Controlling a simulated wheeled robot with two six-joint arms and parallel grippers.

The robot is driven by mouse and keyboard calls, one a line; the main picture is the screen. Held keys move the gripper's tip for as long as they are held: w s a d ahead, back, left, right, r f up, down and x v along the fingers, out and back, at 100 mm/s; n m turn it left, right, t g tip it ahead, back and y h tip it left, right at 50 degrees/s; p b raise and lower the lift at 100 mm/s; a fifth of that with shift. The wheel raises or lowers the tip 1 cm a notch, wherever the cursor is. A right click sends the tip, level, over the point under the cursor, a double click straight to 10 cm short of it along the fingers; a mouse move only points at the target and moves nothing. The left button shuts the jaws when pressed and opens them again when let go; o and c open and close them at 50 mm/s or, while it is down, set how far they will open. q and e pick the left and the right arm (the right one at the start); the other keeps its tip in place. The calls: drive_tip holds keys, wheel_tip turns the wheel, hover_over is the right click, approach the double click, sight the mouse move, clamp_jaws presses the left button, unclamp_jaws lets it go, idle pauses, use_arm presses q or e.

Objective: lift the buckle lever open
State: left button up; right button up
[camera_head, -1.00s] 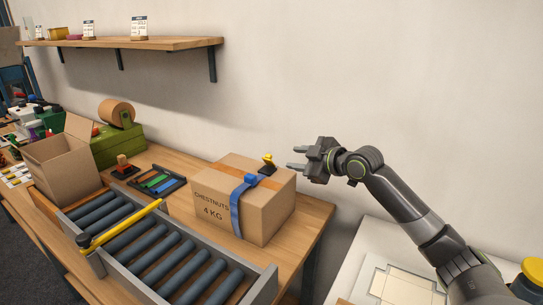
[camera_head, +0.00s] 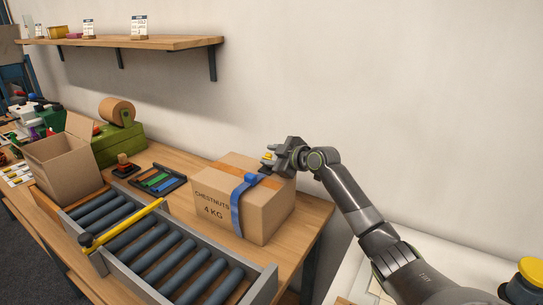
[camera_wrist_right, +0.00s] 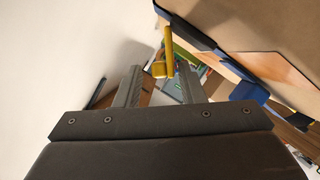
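The taped cardboard box (camera_head: 255,213) marked "CHESTNUTS 4 KG" stands on the bench with a blue strap (camera_head: 235,205) around it. A yellow buckle lever (camera_head: 267,156) sits on its top near the back edge, partly hidden by my right gripper (camera_head: 271,160). In the right wrist view the yellow lever (camera_wrist_right: 168,45) stands out from the box, and its block-like end shows between the two spread fingertips of the right gripper (camera_wrist_right: 160,72). The fingers are apart; I see no firm contact with the lever. My left gripper is not in view.
A roller conveyor (camera_head: 168,262) with a yellow bar (camera_head: 125,222) lies in front of the box. The wall is close behind.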

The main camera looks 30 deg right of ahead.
drive_tip(key=shift+c, duration=0.5)
clamp_jaws()
drive_tip(key=shift+w+d+r+m+g+y, duration=0.2)
drive_tip(key=shift+d+r+m+g+y, duration=0.15)
drive_tip(key=shift+m, duration=0.35)
drive_tip(key=shift+c, duration=1)
unclamp_jaws()
drive_tip(key=o, duration=0.3)
drive_tip(key=shift+d+f, duration=0.15)
drive_tip(key=b+v, duration=0.2)
drive_tip(key=v, duration=1.5)
drive_tip(key=shift+s, duration=0.2)
